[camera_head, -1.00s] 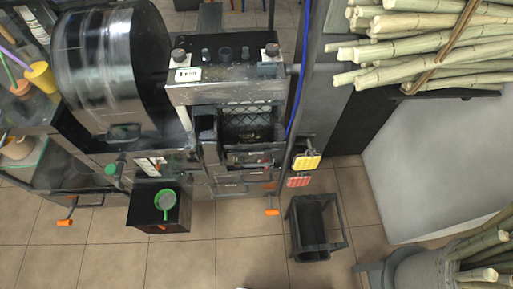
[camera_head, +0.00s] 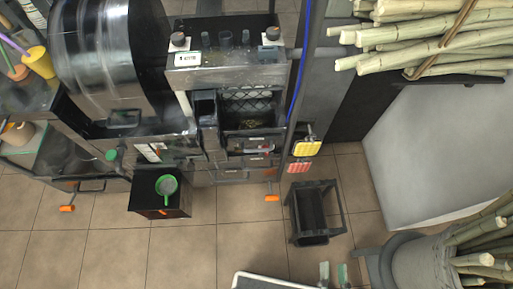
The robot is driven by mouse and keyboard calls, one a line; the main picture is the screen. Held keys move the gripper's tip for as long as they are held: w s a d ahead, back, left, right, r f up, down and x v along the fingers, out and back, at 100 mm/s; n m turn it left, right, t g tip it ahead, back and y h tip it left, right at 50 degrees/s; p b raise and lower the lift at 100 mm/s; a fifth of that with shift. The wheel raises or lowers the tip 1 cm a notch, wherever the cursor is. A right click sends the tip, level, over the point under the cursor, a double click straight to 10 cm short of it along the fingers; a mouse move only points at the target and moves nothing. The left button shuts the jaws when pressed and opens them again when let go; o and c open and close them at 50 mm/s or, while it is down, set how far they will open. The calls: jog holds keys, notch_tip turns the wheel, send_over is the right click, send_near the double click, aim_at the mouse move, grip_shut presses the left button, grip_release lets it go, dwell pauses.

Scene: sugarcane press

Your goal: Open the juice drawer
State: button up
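The sugarcane press (camera_head: 215,75) stands at upper centre. Below its dark, mesh-backed opening is a stack of grey metal drawer fronts (camera_head: 257,161) with small pale labels. I cannot tell which one is the juice drawer, or clearly whether any is pulled out. My gripper (camera_head: 334,274) shows at the bottom edge as two grey fingers with green parts. The fingers are apart with nothing seen between them. It is well below and to the right of the drawers, not touching them. The rest of my arm is out of frame.
A dark open-frame bin (camera_head: 312,212) stands on the floor between my gripper and the press. A black box (camera_head: 150,203) holding a green-rimmed strainer (camera_head: 166,185) is left. Cane bundles (camera_head: 430,40) and a cane bucket (camera_head: 425,262) are right.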

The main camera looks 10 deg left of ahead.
jog(key=w+a+f+m+t+y, duration=0.1)
jog(key=w+a+f+m+y, duration=0.15)
jog(key=w+f, duration=0.4)
jog(key=m+t+y, duration=0.2)
jog(key=m, duration=0.8)
send_near(257, 150)
jog(key=shift+h, duration=0.25)
jog(key=x, duration=1)
jog(key=shift+w+a+f, duration=0.1)
jog(key=shift+a+f, duration=0.05)
jog(key=shift+f, duration=0.15)
jog(key=shift+c, duration=0.2)
grip_shut()
